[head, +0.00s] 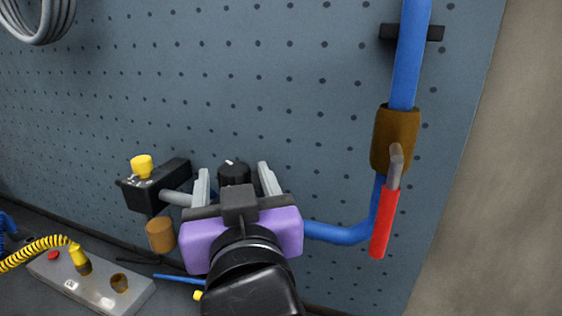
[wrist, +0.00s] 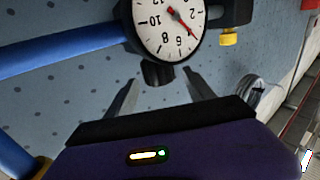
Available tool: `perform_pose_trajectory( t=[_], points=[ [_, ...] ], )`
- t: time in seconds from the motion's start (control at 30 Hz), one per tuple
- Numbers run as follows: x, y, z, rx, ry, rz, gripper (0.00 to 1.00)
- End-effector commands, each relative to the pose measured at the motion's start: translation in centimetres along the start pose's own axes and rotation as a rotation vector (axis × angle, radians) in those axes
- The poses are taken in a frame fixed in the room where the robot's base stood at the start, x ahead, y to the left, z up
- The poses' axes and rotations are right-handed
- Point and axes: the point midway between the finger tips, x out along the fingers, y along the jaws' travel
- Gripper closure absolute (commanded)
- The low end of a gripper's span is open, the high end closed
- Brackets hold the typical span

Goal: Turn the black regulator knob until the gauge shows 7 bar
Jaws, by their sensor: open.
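The black regulator knob (head: 235,173) has a small white mark on top and sits between my gripper's two grey fingers in the head view. My gripper (head: 236,178) is open, with a gap visible on each side of the knob. In the wrist view the knob (wrist: 157,73) shows below the gauge, between the spread fingertips (wrist: 160,80). The round white gauge (wrist: 168,28) is cut off at the top of the wrist view. Its red needle points at about 4, between the 6 and the 2. The gauge face is not visible in the head view.
A blue pipe (head: 408,60) with a brown valve body (head: 395,140) and red lever (head: 384,222) stands right of my gripper. A black block (head: 155,188) with a yellow knob (head: 141,166) is at left. A grey box (head: 100,285) lies lower left. The pegboard above is mostly clear.

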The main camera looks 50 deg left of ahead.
Motion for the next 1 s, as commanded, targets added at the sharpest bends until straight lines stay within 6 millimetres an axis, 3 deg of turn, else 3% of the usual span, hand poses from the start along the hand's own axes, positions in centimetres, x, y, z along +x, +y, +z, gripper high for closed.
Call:
perform_pose_trajectory(
  t=[0.23, 0.57, 0.87, 1.0],
  points=[
    [2.6, 0.0, -0.1, -0.001, 0.000, 0.000, 0.38],
    [2.9, 0.0, 0.0, 0.000, 0.000, 0.000, 0.38],
    [2.9, 0.0, 0.0, 0.000, 0.000, 0.000, 0.97],
    [2.9, 0.0, 0.0, 0.000, 0.000, 0.003, 1.00]
  ],
)
